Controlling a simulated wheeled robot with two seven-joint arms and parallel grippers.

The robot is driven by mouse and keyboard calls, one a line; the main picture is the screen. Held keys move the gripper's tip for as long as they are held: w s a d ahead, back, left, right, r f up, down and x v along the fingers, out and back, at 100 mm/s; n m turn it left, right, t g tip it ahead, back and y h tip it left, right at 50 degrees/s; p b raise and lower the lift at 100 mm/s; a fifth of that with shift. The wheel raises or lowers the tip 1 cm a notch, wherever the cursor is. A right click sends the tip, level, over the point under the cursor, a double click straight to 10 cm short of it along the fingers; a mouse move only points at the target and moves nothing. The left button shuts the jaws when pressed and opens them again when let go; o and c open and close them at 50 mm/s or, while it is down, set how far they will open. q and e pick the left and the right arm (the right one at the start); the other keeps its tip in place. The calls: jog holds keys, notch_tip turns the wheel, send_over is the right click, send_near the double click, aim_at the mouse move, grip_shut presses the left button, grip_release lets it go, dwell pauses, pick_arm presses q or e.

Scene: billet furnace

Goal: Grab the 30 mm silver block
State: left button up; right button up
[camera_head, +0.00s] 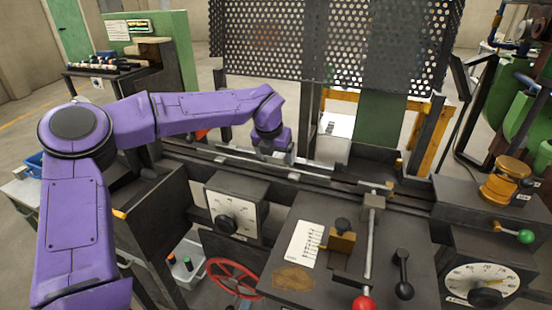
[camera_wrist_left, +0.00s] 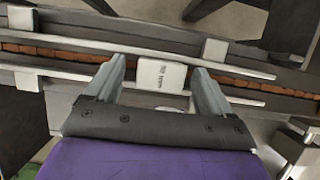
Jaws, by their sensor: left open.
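My left gripper (camera_head: 277,152) reaches over the long dark rail of the machine in the head view. In the left wrist view its two fingers (camera_wrist_left: 159,70) are apart, one on each side of a pale silver block (camera_wrist_left: 161,76). The block has small dark print on its face, too small to read surely. A gap shows between the block and each finger, so it does not look gripped. My right gripper is not in view.
Other pale blocks sit along the rails, one at the right (camera_wrist_left: 215,50) and one at the far left (camera_wrist_left: 22,19). A perforated guard (camera_head: 335,45) stands behind the rail. A control panel with levers and a red wheel (camera_head: 233,278) is in front.

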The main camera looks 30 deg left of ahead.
pick_arm(q)
jog(key=c, duration=1.3)
